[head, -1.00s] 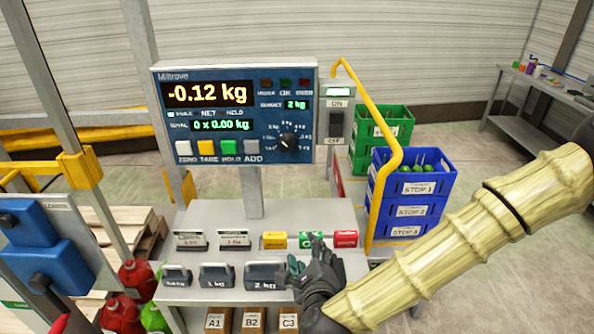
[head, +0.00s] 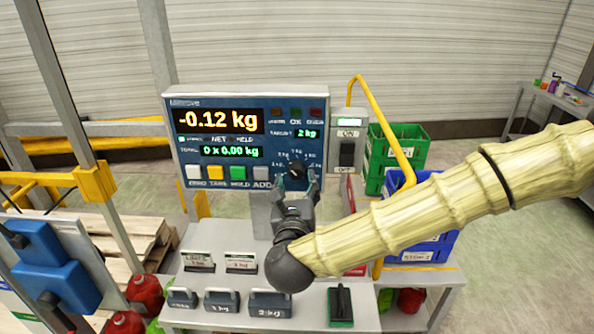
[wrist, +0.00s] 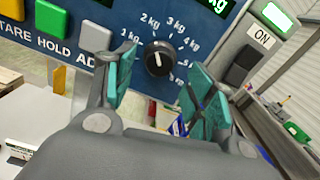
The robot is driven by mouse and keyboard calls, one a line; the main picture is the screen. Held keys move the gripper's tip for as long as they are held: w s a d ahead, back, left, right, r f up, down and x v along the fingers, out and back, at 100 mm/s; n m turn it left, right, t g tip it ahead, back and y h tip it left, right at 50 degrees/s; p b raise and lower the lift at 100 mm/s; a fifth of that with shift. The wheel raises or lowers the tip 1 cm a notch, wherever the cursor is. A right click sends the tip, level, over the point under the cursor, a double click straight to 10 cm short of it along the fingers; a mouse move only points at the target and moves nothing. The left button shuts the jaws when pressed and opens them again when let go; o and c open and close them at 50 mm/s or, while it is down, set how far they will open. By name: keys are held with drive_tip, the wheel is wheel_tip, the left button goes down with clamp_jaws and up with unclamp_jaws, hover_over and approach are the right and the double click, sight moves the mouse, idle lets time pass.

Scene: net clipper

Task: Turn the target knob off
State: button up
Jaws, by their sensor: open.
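The target knob (head: 297,168) is a round black dial at the lower right of the blue scale panel, ringed by kg marks. In the wrist view the knob (wrist: 158,58) has a white mark near its top, by the 2 kg and 3 kg labels. The target display (head: 307,133) reads 2 kg. My gripper (head: 298,186) is open just in front of and below the knob. In the wrist view its teal-padded fingers (wrist: 160,80) stand on either side of the knob, with gaps visible. I cannot tell how far the fingertips are from the panel.
White, yellow, green and grey buttons (head: 215,172) sit left of the knob. An ON/OFF switch (head: 347,153) is on the right, beside a yellow rail (head: 385,125). Weights (head: 222,302) and a black-handled green block (head: 341,305) stand on the counter below. Crates (head: 405,150) are behind.

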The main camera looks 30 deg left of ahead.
sight(297, 176)
drive_tip(key=shift+p+x, duration=0.6)
drive_tip(key=shift+x, duration=1.3)
drive_tip(key=shift+a, duration=0.1)
drive_tip(key=c, duration=1)
